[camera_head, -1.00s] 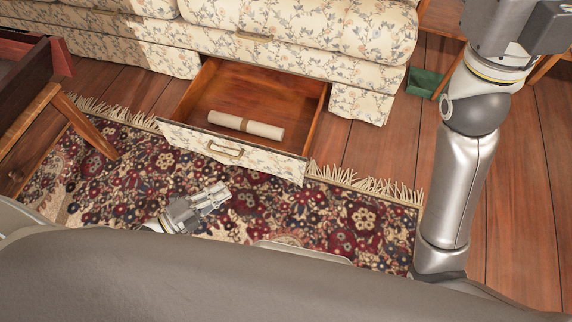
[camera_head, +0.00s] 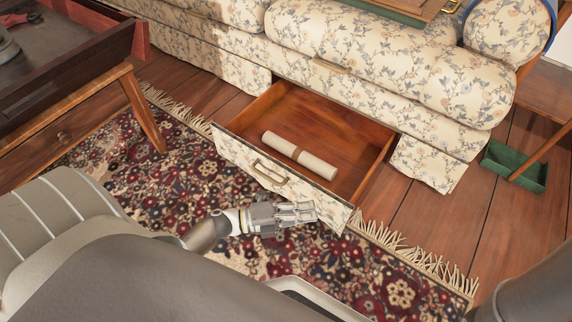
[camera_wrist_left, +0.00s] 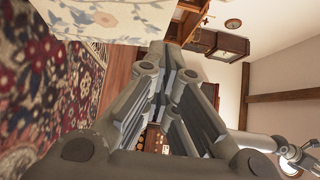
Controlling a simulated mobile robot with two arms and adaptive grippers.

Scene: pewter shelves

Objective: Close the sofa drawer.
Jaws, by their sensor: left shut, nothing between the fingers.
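The sofa drawer (camera_head: 232,150) is pulled out below the flowered sofa (camera_head: 370,85). Its front has the same flowered cloth and a metal handle (camera_head: 270,173). A rolled paper (camera_head: 310,160) with a band lies inside the wooden drawer. My left gripper (camera_head: 312,212) is shut and empty, just in front of the right half of the drawer front. I cannot tell whether it touches. In the left wrist view my left fingers (camera_wrist_left: 170,85) are together, and the flowered drawer front (camera_wrist_left: 105,18) shows at the upper left.
A patterned rug (camera_head: 180,180) with fringes covers the floor in front of the drawer. A wooden table (camera_head: 75,125) with a drawer stands at the left. A green tray (camera_head: 515,168) sits on the floor at the right.

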